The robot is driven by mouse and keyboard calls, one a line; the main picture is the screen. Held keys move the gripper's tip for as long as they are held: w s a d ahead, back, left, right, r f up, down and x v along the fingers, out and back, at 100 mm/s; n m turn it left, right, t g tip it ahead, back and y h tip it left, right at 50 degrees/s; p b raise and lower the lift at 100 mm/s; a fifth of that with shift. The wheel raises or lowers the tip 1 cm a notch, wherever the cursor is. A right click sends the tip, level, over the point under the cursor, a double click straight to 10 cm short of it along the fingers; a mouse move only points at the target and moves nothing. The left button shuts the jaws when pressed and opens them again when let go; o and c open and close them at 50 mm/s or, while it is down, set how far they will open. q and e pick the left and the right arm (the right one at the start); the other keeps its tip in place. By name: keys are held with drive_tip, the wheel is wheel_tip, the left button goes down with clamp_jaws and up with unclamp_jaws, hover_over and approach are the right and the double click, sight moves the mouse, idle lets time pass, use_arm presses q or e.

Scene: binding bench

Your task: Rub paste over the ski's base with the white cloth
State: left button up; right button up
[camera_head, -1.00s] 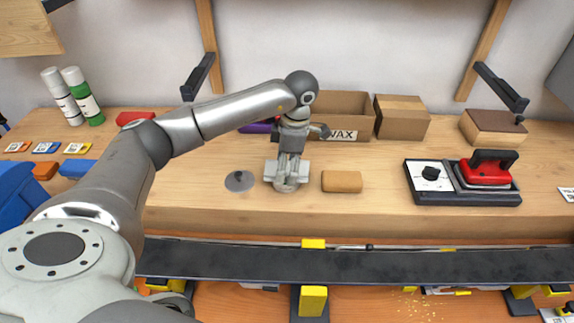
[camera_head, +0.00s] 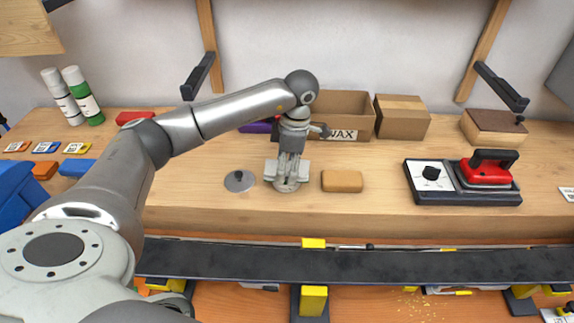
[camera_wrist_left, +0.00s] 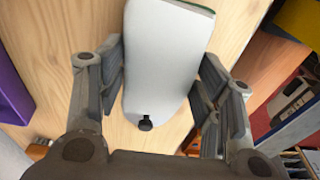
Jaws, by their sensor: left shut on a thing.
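The ski (camera_head: 420,264) lies as a long dark strip along the front of the bench. A round pale tin, partly hidden, shows under the gripper (camera_head: 288,186). A grey lid with a knob (camera_head: 240,181) lies to its left. My right gripper is not in view.
A tan block (camera_head: 342,181) lies just right of the gripper. A wax box (camera_head: 345,108) and brown carton (camera_head: 402,118) stand behind. A red iron (camera_head: 487,168) is on the right. Yellow vise parts (camera_head: 313,300) hold the ski. Bare wood lies between iron and block.

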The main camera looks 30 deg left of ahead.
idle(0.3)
use_arm(q)
drive_tip(key=shift+r+p, duration=2.15)
drive_tip(key=shift+r, duration=1.35)
drive_tip(key=shift+s+d+f+m, duration=0.1)
drive_tip(key=shift+s+d+m, duration=0.1)
drive_tip(key=shift+d+m, duration=0.35)
drive_tip(key=s+d+m+t+b, duration=0.1)
drive_tip(key=s+d+m, duration=0.5)
drive_tip(key=m, duration=0.5)
drive_tip(key=s+d+m+t+h+b, duration=0.1)
drive_tip(key=s+d+m, duration=0.5)
drive_tip(key=m, duration=0.6)
drive_tip(key=shift+s, duration=1.25)
drive_tip(key=shift+d, duration=0.15)
